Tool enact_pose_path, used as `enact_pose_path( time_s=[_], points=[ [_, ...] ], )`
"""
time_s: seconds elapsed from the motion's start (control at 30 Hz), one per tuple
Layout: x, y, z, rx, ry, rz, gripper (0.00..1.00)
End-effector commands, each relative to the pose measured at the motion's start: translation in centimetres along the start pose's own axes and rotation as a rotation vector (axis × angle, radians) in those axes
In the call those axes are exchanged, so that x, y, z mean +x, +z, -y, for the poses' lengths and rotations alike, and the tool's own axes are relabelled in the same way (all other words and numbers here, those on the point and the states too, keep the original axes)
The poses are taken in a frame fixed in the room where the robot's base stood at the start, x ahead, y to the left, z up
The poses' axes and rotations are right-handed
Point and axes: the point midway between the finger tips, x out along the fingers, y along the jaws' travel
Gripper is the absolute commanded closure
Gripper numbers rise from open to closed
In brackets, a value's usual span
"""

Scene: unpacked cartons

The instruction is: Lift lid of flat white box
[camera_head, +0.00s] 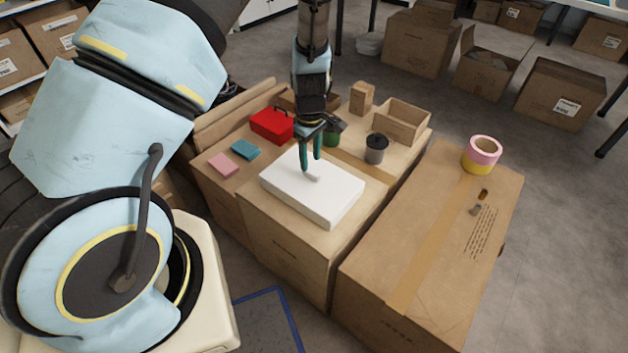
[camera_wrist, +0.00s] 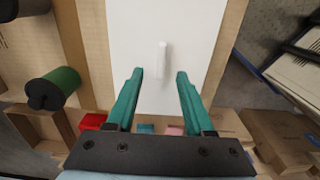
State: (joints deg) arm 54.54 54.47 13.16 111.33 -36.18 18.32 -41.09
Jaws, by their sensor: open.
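The flat white box (camera_head: 325,205) lies on top of a cardboard carton. In the wrist view its white lid (camera_wrist: 195,35) fills the upper middle, with a small raised white handle (camera_wrist: 162,60) on it. My gripper (camera_head: 311,170) is above the box, fingers pointing down at the handle. In the wrist view my gripper's two green fingers (camera_wrist: 160,74) are apart, one on each side of the handle's line, with nothing between them. The handle's tip lies near the gap between the fingertips. The head view does not show clearly whether a finger touches the lid.
A red box (camera_head: 272,125), a teal block (camera_head: 245,149) and a pink block (camera_head: 223,165) lie left of the box. A grey canister (camera_head: 376,149), a green can (camera_head: 332,135) and an open carton (camera_head: 402,121) stand behind. Tape rolls (camera_head: 481,154) sit on the right carton.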

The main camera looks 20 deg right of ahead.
Motion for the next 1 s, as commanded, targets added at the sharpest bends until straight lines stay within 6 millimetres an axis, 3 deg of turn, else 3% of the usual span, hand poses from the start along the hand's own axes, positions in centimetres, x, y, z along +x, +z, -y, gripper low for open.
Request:
enact_pose_path(
  time_s=[0.4, 0.7, 1.0],
  points=[
    [4.9, 0.5, 0.1, 0.001, 0.000, 0.000, 0.47],
    [5.3, 0.5, 0.0, 0.001, 0.001, 0.000, 0.49],
    [5.2, 0.5, 0.0, 0.001, 0.001, 0.000, 0.82]
  ],
)
